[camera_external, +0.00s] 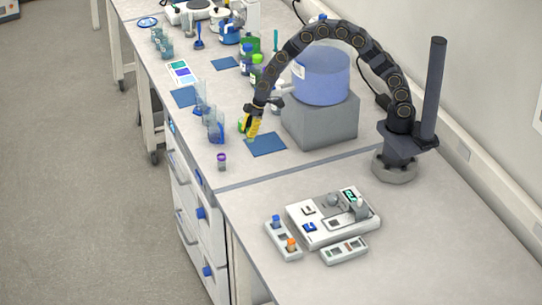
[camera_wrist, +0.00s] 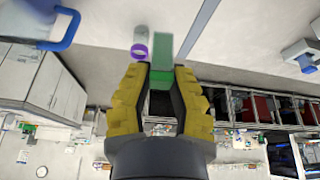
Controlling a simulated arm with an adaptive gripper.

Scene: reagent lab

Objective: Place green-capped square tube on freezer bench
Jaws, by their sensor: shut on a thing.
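My gripper (camera_external: 252,128) has yellow fingers and hangs over the bench (camera_external: 190,130), beside a dark blue mat (camera_external: 268,145). In the wrist view my gripper (camera_wrist: 160,88) is shut on the green-capped square tube (camera_wrist: 162,58), which sticks out past the fingertips. Its green cap sits between the fingers and its paler green body extends beyond them. In the external view the fingers mostly hide the tube; a bit of green (camera_external: 243,124) shows at their left. I cannot tell which surface is the freezer bench.
A small purple-capped vial (camera_external: 222,161) stands left of the mat; it shows close to the tube in the wrist view (camera_wrist: 139,50). Blue-tinted glassware (camera_external: 215,128) stands to the left. A blue tank on a grey block (camera_external: 318,120) stands at the right. The near bench holds an instrument (camera_external: 330,220).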

